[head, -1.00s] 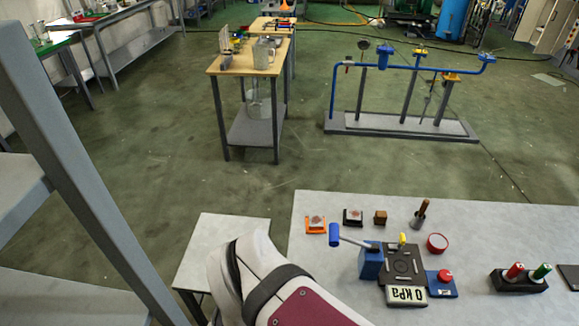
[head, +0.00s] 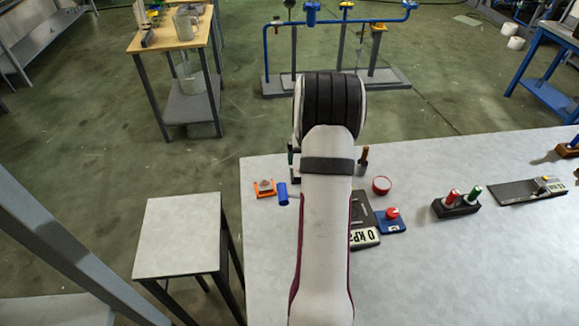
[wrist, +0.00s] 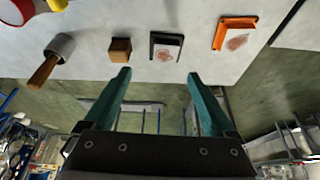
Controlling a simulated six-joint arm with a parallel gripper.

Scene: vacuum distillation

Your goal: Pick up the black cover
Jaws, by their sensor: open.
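The black cover (wrist: 152,47) lies on the pale table at the top middle of the wrist view, with a white, red-stained piece in its frame. In the head view my arm hides most of it. My gripper (wrist: 159,75) is open and empty, its two green fingers pointing toward the table edge. The black cover appears just beyond and between the fingertips, not touched by them. In the head view my arm covers almost all of the gripper.
An orange cover (wrist: 222,33) lies to the right of the black one, and a small wooden block (wrist: 120,50) to its left. A wooden-handled tool (wrist: 60,47) stands farther left.

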